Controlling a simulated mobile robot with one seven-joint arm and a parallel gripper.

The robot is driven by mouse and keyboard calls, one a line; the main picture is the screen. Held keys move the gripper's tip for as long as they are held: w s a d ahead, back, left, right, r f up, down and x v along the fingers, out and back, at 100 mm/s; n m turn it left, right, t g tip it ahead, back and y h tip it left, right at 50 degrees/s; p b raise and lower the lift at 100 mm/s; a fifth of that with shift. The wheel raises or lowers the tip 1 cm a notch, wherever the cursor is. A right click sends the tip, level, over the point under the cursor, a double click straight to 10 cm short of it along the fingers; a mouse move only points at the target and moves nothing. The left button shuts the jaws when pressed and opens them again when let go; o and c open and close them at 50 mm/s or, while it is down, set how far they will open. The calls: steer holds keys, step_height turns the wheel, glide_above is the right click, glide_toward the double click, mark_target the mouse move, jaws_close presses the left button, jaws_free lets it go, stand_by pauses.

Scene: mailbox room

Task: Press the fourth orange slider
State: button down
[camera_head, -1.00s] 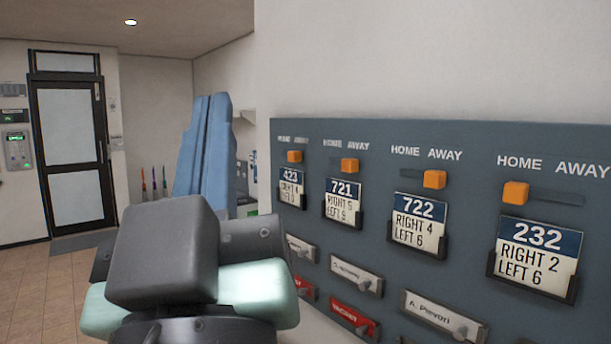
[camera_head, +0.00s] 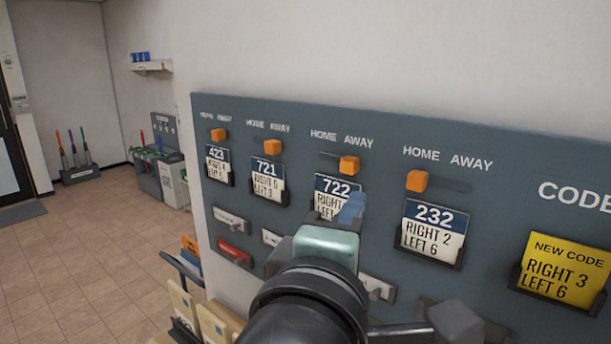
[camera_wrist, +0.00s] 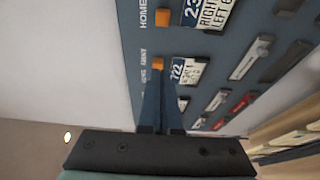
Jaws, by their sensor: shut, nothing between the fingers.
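A grey-blue panel (camera_head: 500,175) carries a row of orange sliders under HOME and AWAY words. The fourth slider (camera_head: 417,181), above the 232 card (camera_head: 433,226), sits at the HOME end of its slot; it also shows near the top of the wrist view (camera_wrist: 162,17). The third slider (camera_head: 349,165), above the 722 card (camera_head: 327,188), sits under AWAY. My gripper (camera_head: 355,200) is shut and empty, its blue fingers in front of the 722 card and below the third slider. In the wrist view the fingertips (camera_wrist: 158,88) overlap the panel by that slider (camera_wrist: 158,63); contact cannot be told.
The first slider (camera_head: 219,135) and second slider (camera_head: 272,147) are at the left. A yellow NEW CODE card (camera_head: 562,270) is at the right. Name plates and card holders line the panel below. A rack with envelopes (camera_head: 190,300) stands low left; the tiled floor (camera_head: 100,250) is open.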

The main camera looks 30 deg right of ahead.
mark_target(418, 181)
steer(key=p+x, duration=0.1)
steer(key=x, duration=0.4)
steer(key=p+x, duration=0.2)
steer(key=x, duration=0.3)
steer(key=shift+r, duration=0.2)
steer(key=s, duration=0.1)
steer(key=s+d+p, duration=0.1)
steer(key=s, duration=0.1)
steer(key=shift+s+d+f, duration=0.1)
steer(key=shift+d, duration=0.05)
steer(key=shift+s+p, duration=0.25)
steer(key=shift+p, duration=0.05)
steer(key=shift+d, duration=0.1)
steer(key=shift+s, duration=0.1)
